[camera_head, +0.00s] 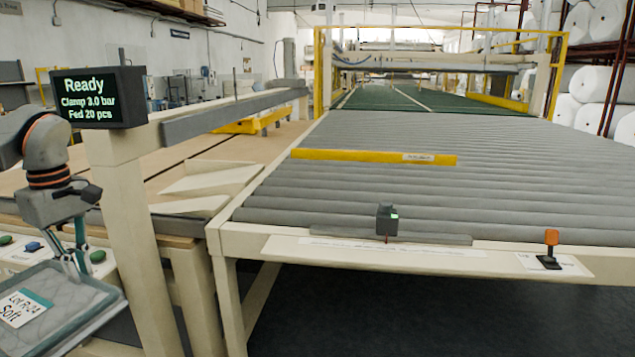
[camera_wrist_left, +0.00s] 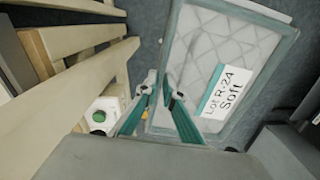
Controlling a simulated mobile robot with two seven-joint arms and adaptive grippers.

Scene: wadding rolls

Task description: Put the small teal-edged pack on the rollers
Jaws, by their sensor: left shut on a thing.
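The small grey quilted pack (camera_head: 82,300) with teal edges and a label reading "Lot R-24 Soft" is at the lower left of the head view. In the left wrist view the pack (camera_wrist_left: 215,50) shows its quilted face and label. My left gripper (camera_head: 75,268) is shut on the pack's edge, with one finger on each side in the left wrist view (camera_wrist_left: 158,92). The pack is tilted and in front of the frame, left of the rollers. The grey rollers (camera_head: 400,195) fill the middle and right and bear no pack. My right gripper is out of view.
A cream post (camera_head: 135,210) with a screen reading "Ready" (camera_head: 98,97) stands between the pack and the rollers. A yellow bar (camera_head: 375,157) lies across the rollers. A small dark box (camera_head: 386,219) and an orange-topped switch (camera_head: 551,240) stand along the front edge.

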